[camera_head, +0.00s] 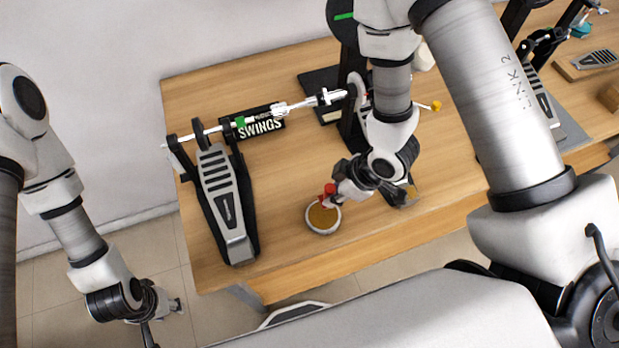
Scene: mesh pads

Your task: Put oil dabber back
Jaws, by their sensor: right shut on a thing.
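My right gripper (338,194) is shut on a small red thing (328,192), which looks like the oil dabber. My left gripper (172,306) is off the table's front left corner, away from everything.
A drum pedal (222,190) stands on the wooden table (285,180) left of the dish, with a rod along its back and a black "SWINGS" box (259,124) behind. More pedal parts stand right, partly hidden by my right arm. Table between left pedal and dish is clear.

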